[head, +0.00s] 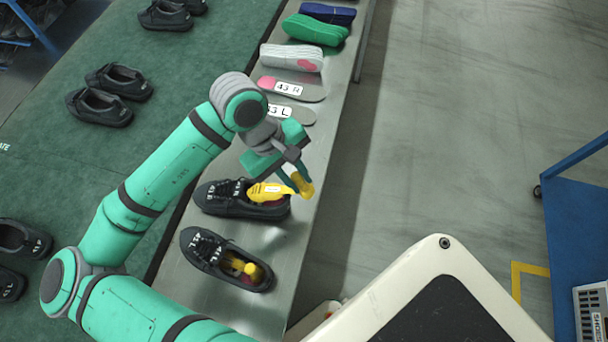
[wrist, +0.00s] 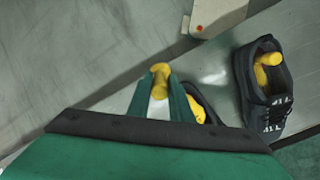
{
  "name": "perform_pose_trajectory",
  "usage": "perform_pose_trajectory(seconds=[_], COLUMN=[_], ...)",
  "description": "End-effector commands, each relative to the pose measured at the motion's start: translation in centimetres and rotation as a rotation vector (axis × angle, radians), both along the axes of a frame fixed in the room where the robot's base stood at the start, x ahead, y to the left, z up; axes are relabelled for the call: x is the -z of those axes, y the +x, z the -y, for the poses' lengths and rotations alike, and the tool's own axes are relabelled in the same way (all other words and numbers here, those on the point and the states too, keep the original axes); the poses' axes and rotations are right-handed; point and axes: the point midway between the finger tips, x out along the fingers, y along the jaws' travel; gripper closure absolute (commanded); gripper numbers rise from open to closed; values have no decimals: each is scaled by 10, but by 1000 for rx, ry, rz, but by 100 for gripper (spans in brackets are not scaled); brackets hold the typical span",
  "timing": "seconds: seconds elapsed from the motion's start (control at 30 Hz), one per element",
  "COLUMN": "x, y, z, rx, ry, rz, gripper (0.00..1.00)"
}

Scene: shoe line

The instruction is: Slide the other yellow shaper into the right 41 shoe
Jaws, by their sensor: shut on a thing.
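My gripper (head: 291,176) is shut on the yellow shaper (head: 268,192), near its knob end; the fingers also show in the wrist view (wrist: 162,97). The shaper's front part lies over and partly in the opening of the upper black shoe (head: 222,205) in the head view. How deep it reaches is hidden. This shoe is mostly hidden behind my gripper in the wrist view. The lower black shoe (head: 208,252) holds another yellow shaper (head: 243,267) inside its opening; this shoe also shows in the wrist view (wrist: 243,85). I cannot read the shoe marks clearly.
Both shoes stand on a metal bench (head: 240,313). Insoles marked 43 R (head: 290,89) and 43 L (head: 292,112), and stacks of insoles, lie farther up it. A green belt (head: 75,165) with more black shoes runs at left. A blue cart (head: 570,220) stands at right.

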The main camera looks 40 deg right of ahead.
Motion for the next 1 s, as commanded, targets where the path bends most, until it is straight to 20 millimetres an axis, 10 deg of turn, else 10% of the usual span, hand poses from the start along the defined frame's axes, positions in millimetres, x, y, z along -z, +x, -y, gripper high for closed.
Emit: perform_pose_trajectory(seconds=[1.0], x=[17], y=[41], z=[-40], rx=[-1], ry=[-113], rz=[-111], gripper=[100])
